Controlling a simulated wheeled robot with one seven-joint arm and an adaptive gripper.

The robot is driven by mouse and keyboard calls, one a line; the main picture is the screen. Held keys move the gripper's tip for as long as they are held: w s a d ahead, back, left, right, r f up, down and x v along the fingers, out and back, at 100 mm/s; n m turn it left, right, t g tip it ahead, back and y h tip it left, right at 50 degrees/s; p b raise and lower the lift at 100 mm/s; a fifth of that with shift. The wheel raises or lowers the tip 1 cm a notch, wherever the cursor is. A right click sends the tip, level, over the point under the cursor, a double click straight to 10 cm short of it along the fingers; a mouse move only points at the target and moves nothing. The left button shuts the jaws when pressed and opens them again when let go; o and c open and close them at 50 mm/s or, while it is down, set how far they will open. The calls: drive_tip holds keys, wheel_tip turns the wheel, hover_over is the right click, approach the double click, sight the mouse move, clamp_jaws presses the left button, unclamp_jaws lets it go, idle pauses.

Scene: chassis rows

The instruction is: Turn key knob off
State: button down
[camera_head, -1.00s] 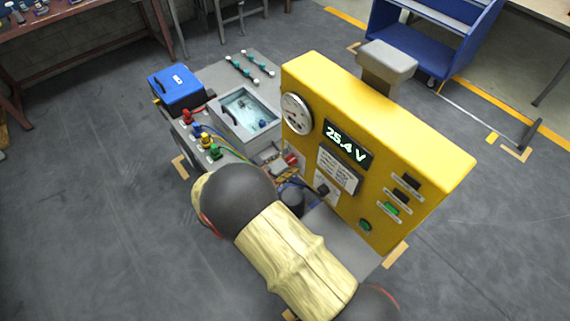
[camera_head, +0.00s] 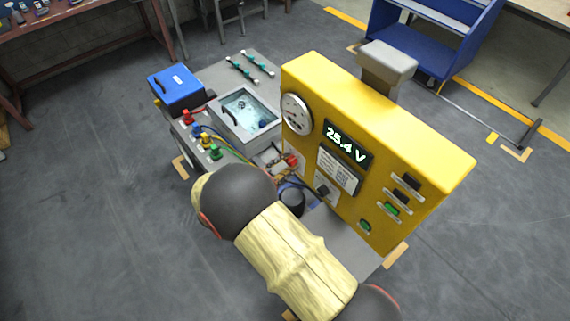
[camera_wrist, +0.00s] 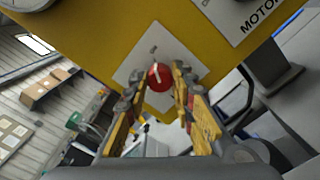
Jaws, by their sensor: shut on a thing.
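The key knob (camera_wrist: 160,77) is red with a pale pointer mark, on a light square plate (camera_wrist: 138,62) fixed to the yellow panel. In the wrist view it sits between the fingertips of my gripper (camera_wrist: 157,88), which is shut on it. In the head view the red knob (camera_head: 292,160) shows at the lower left of the yellow panel (camera_head: 390,135). My gripper (camera_head: 278,161) is beside it there, partly hidden behind my grey and cream arm.
The panel carries a round gauge (camera_head: 296,114), a display (camera_head: 347,143) reading 25.4 V and several buttons. To its left are a glass-topped box (camera_head: 247,110), a blue case (camera_head: 177,88) and coloured plugs with cables. A blue cart (camera_head: 425,50) stands behind.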

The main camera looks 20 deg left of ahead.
drive_tip(key=n+p, duration=0.4)
drive_tip(key=n, duration=0.1)
drive_tip(key=shift+r, duration=0.1)
drive_tip(key=n+p, duration=0.3)
drive_tip(key=n, duration=0.3)
drive_tip(key=shift+n, duration=0.4)
drive_tip(key=shift+a, duration=0.1)
idle(0.4)
drive_tip(key=c, duration=1.6)
unclamp_jaws()
drive_tip(key=shift+o, duration=0.5)
